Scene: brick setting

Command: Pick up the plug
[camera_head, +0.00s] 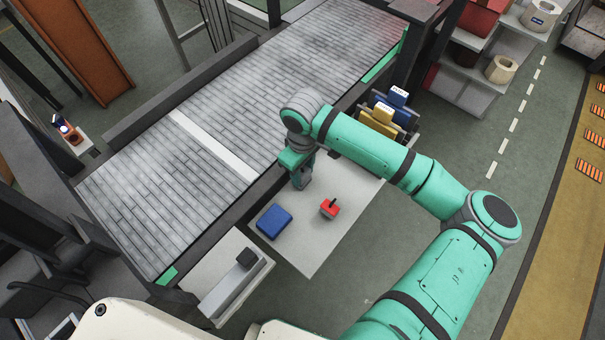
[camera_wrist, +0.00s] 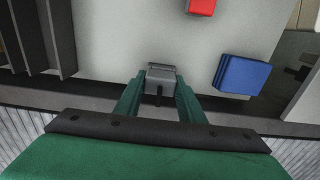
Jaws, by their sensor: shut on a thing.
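My gripper (camera_wrist: 160,88) is shut on a small grey block-like thing, which I take to be the plug (camera_wrist: 161,76). A short dark stem on it points back between the green fingers. In the head view my gripper (camera_head: 299,178) points down over the edge of the light table beside the conveyor. The plug is largely hidden there by the gripper. In the wrist view the plug appears over the table's edge; I cannot tell whether it touches the table.
A blue box (camera_head: 274,222) and a red block with a black stem (camera_head: 330,208) stand on the light table (camera_head: 310,250). The conveyor (camera_head: 240,110) runs along its left side. A rack with yellow and blue items (camera_head: 380,118) stands at the far end.

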